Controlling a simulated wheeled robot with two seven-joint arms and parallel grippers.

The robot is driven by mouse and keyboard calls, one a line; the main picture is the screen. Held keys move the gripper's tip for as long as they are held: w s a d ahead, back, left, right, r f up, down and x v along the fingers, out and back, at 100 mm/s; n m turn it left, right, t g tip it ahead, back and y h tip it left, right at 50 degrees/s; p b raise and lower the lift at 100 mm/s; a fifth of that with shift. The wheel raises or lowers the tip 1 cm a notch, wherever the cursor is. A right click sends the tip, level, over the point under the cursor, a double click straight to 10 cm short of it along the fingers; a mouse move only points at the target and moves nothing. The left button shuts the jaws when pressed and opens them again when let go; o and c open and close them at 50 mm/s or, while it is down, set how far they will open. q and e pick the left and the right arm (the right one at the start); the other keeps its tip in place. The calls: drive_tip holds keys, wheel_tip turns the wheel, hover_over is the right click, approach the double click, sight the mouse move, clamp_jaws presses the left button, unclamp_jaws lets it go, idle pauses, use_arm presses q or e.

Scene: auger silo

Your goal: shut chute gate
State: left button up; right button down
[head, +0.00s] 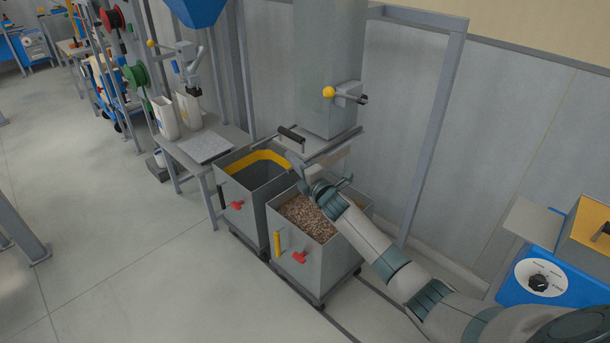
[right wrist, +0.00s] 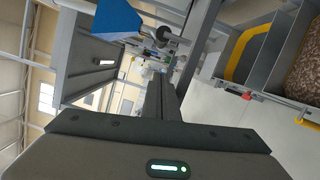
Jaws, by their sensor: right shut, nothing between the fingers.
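The chute (head: 332,75) is a tall grey box column above the right-hand bin. A flat grey gate plate (head: 325,146) sits at its lower end and sticks out toward the left. A black bar handle (head: 291,134) is at the plate's left end. My right gripper (head: 296,161) is just below the handle, apart from it as far as I can tell; my own wrist hides part of this area. Its fingers (right wrist: 160,98) are shut and empty in the right wrist view. My left gripper is not in view.
A bin of brown pellets (head: 308,216) stands below the chute, beside an empty-looking bin with a yellow rim band (head: 258,163). A yellow-knobbed lever (head: 330,92) is on the chute. A grey post frame (head: 433,130) stands to the right. A blue dial box (head: 540,280) is at lower right.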

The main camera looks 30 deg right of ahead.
drive_tip(key=s+b, duration=0.1)
drive_tip(key=s, duration=0.6)
drive_tip(key=shift+s+d+b, duration=0.25)
drive_tip(key=shift+d+b, duration=0.1)
drive_tip(key=shift+b, duration=0.05)
drive_tip(key=shift+f, duration=0.2)
